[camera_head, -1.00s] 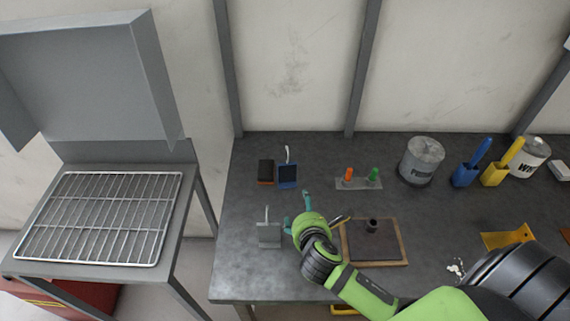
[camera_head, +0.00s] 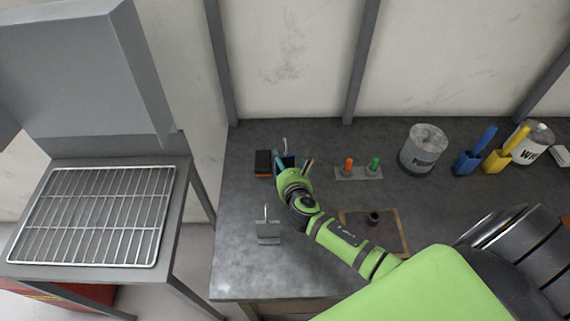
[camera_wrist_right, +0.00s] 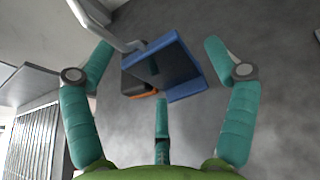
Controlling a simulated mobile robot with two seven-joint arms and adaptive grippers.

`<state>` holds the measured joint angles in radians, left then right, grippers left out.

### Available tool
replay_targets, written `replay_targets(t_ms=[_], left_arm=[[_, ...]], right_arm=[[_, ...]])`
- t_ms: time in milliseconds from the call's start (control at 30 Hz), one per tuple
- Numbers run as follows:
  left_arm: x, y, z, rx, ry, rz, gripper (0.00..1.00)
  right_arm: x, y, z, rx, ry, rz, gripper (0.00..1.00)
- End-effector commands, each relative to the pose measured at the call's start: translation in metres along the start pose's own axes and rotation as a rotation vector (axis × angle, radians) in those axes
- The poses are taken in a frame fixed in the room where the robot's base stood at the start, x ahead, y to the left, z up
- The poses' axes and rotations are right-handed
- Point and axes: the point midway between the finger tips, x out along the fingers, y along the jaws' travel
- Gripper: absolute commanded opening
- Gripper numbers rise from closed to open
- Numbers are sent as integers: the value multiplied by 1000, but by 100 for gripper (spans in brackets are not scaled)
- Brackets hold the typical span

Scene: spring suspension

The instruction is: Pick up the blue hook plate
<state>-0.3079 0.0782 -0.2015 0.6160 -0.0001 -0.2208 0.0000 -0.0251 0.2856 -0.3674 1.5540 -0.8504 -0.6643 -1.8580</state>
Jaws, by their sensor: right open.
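The blue hook plate (camera_head: 290,159) stands near the back left of the dark workbench, partly hidden behind my right gripper in the head view. In the right wrist view the blue hook plate (camera_wrist_right: 182,72) shows a blue rim, a dark face and a metal hook rising to the upper left. My right gripper (camera_head: 292,164) is open, and its teal fingers (camera_wrist_right: 162,100) spread around the near side of the plate without visibly closing on it. Whether any finger touches the plate I cannot tell. My left gripper is not in view.
A black and orange block (camera_head: 263,163) sits just left of the plate. A grey hook plate (camera_head: 268,229) stands nearer the front.

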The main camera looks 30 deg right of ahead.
Motion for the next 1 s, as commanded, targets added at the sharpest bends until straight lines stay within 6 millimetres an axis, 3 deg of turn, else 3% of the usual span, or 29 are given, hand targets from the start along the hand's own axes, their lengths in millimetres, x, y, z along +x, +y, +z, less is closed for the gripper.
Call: replay_targets(t_ms=[133,400,567,600,1000], left_arm=[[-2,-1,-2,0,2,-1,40],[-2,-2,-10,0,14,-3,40],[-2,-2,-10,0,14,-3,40],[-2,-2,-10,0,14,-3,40],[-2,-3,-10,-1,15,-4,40]], right_arm=[[11,0,1,2,-1,-1,86],[13,0,0,2,0,0,86],[13,0,0,1,-1,0,22],[13,-1,0,1,0,0,15],[12,-1,-4,-1,7,-1,14]])
